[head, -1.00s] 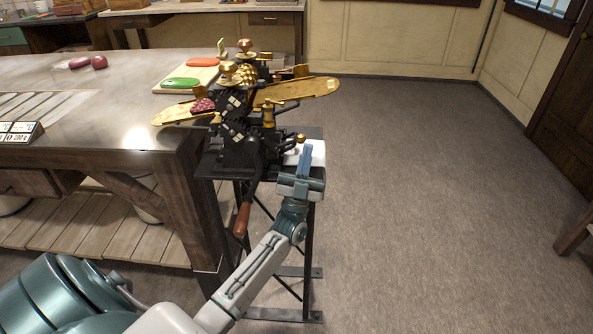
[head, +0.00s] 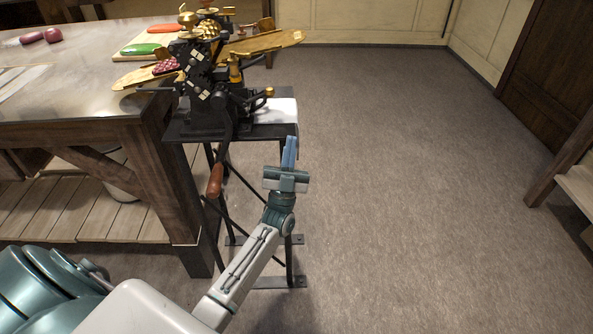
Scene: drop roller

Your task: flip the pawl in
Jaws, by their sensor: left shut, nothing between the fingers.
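The black and brass drop roller (head: 208,85) stands on a dark metal stand (head: 215,133) at the table's right end. Its crank handle with a brown wooden grip (head: 215,180) hangs down at the front. I cannot make out the pawl for certain among the small parts. A brass-knobbed piece (head: 268,92) sticks out at the roller's right side. My left gripper (head: 289,152) is shut and empty, its blue fingers pointing up, apart from the roller, in front of and below the stand's right edge. My right gripper is not in view.
A white pad (head: 276,111) lies on the stand beside the roller. The wooden table (head: 75,125) fills the left, with a board (head: 138,39) holding green and red pieces at the back. The floor (head: 400,170) to the right is clear.

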